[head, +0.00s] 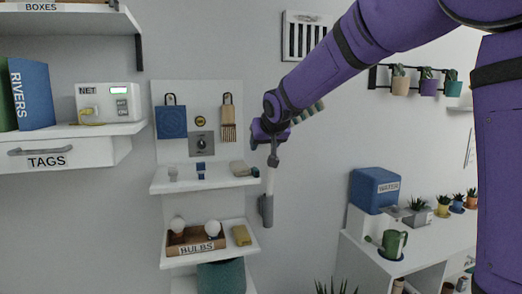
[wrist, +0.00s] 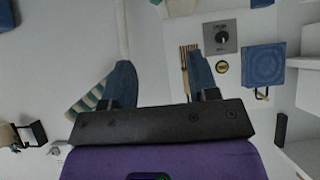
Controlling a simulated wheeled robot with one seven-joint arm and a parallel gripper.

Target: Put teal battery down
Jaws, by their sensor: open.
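My gripper (head: 266,150) is raised in front of the wall, to the right of the upper small shelf (head: 165,186). In the wrist view my gripper (wrist: 160,68) has its two blue fingers well apart, with bare wall between them and nothing held. I cannot make out a teal battery for certain in either view. Small dark blue items (head: 201,175) stand on the upper small shelf, too small to identify. A grey piece (head: 172,174) is to their left and a tan item (head: 238,168) to their right.
A bulbs box (head: 197,249) and a yellow item (head: 241,235) fill much of the lower shelf. A white rod with a grey end (head: 266,210) is near my gripper. The upper shelf has bare gaps.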

